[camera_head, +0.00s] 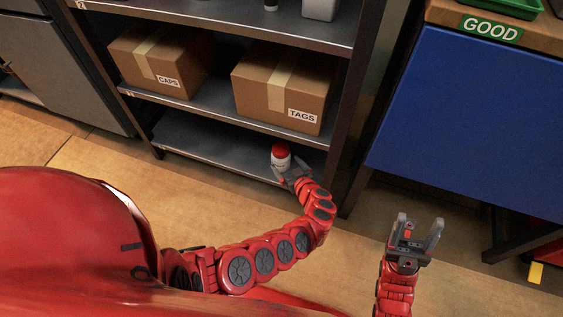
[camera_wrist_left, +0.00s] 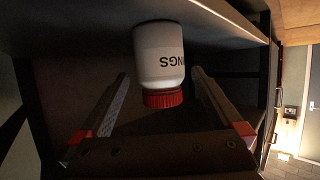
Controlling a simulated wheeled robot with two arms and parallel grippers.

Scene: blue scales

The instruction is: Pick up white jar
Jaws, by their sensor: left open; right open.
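The white jar (camera_head: 281,162) with a red lid stands upright on the bottom shelf (camera_head: 215,148) of the rack. In the left wrist view the white jar (camera_wrist_left: 159,55) appears upside down, with part of a dark label reading "NGS". My left gripper (camera_head: 290,174) is at the jar; in the left wrist view its open fingers (camera_wrist_left: 161,74) lie on either side of the jar, with visible gaps. Its fingertips are partly hidden in the head view. My right gripper (camera_head: 419,224) is open and empty, away from the rack at the right.
Two cardboard boxes, CAPS (camera_head: 165,62) and TAGS (camera_head: 285,88), sit on the shelf above the jar. A dark rack post (camera_head: 350,120) stands right of the jar. A blue panel (camera_head: 465,110) below a GOOD sign is further right. Wooden floor in front is open.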

